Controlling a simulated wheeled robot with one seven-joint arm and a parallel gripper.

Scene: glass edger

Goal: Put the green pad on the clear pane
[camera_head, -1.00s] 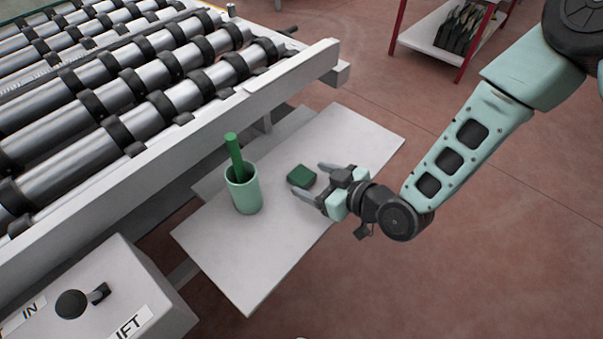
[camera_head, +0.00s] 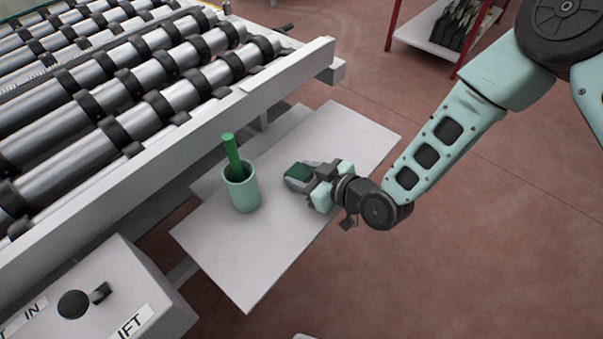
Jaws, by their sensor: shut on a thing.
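The green pad (camera_head: 297,172) is a small dark green block at the right part of the white shelf (camera_head: 245,275). My gripper (camera_head: 298,177) has its fingers around the pad and is shut on it. The pad is at or just above the shelf surface; I cannot tell which. I cannot make out a clear pane in this view.
A light green cup (camera_head: 242,193) with a green stick (camera_head: 232,152) in it stands on the shelf left of my gripper. The roller conveyor (camera_head: 130,100) and its grey rail lie behind. A control box (camera_head: 95,295) is at lower left. A red-framed rack (camera_head: 440,35) stands at the back.

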